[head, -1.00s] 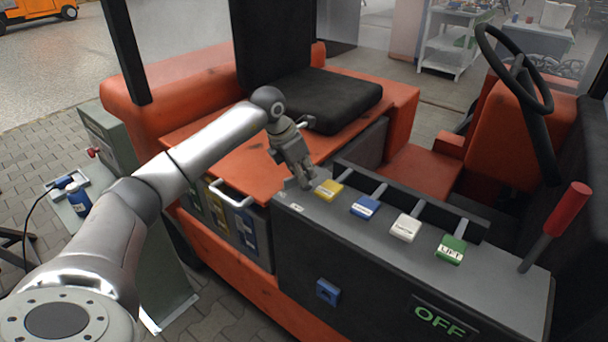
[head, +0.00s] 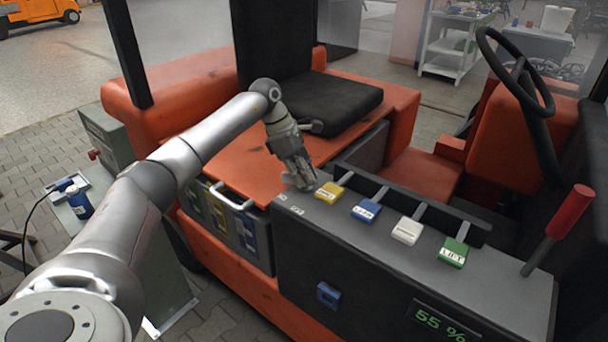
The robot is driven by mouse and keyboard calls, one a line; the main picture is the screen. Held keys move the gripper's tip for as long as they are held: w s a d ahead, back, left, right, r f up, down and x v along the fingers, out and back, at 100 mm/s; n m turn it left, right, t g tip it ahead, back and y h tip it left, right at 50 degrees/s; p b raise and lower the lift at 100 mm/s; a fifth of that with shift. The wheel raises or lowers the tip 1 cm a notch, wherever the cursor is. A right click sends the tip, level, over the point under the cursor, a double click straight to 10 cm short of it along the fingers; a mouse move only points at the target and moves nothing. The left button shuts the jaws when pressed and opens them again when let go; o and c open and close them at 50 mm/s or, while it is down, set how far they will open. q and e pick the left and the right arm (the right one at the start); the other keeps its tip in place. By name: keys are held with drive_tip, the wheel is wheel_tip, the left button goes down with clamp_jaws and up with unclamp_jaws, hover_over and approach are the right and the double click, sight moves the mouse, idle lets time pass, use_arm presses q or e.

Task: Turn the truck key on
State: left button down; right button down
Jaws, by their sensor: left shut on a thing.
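My left gripper (head: 302,182) points down at the left end of the grey console (head: 330,245), just left of the yellow lever. Its fingers are shut on the truck key, which they hide from view. A display (head: 442,320) on the console's front face reads "55 %" in green. My right gripper is not in view.
Yellow (head: 330,193), blue (head: 366,211), white (head: 407,231) and green (head: 453,252) lever knobs stand in a row to the gripper's right. A red-handled lever (head: 568,212) and steering wheel (head: 514,70) are farther right. The black seat (head: 322,100) is behind.

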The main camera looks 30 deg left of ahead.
sight(286, 172)
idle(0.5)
use_arm(q)
drive_tip(key=c, duration=1.5)
unclamp_jaws()
drive_tip(key=v, duration=1.2)
